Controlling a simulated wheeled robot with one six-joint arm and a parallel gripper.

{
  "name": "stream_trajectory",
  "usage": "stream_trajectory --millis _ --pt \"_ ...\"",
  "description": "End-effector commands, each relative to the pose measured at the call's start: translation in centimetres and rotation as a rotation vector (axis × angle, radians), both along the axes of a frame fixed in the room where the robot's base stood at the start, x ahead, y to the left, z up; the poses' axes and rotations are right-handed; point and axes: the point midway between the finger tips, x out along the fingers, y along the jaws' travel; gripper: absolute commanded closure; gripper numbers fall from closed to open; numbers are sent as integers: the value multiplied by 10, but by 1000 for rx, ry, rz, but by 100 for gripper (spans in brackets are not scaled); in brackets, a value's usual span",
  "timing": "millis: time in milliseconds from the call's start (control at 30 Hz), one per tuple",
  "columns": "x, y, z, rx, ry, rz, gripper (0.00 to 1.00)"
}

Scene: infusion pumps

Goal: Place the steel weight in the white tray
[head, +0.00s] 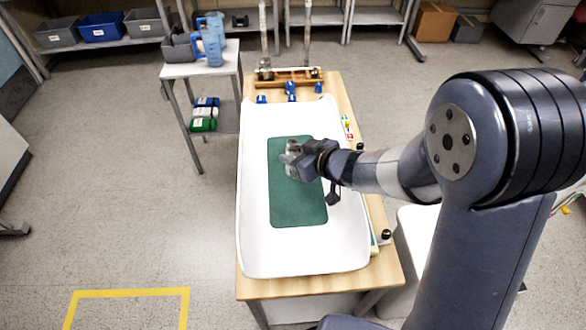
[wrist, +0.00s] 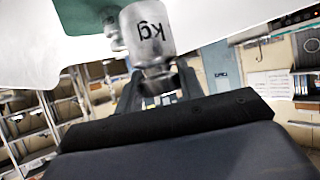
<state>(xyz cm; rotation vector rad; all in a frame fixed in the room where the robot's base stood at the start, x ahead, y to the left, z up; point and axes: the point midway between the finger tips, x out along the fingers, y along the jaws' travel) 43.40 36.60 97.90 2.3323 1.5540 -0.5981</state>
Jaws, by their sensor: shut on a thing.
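The steel weight (head: 292,147) is a shiny silver cylinder. In the wrist view the weight (wrist: 148,32) shows "kg" lettering upside down. My gripper (head: 296,157) is shut on it; the jaws (wrist: 155,84) show in the wrist view at its lower end. The white tray (head: 258,240) is long and shallow, lies on a wooden table, and has a green mat (head: 300,205) in it. The weight and gripper appear over the mat's upper part in the head view. Whether the weight touches the mat is hard to tell.
The wooden table (head: 250,287) carries a wooden rack (head: 290,77) and blue clamps (head: 291,90) behind the tray. A small side table (head: 190,71) with blue jugs (head: 212,45) stands at left. The tray's front part is clear.

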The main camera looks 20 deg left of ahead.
Motion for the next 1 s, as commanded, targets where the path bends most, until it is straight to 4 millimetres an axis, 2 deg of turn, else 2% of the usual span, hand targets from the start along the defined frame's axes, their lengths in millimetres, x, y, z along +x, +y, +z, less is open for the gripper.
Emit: stream_trajectory --millis 500,967,1000 --pt "1 1 -49 6 -2 0 100" --pt "1 1 -55 6 -5 0 100" --pt "0 0 -56 2 -2 0 60"
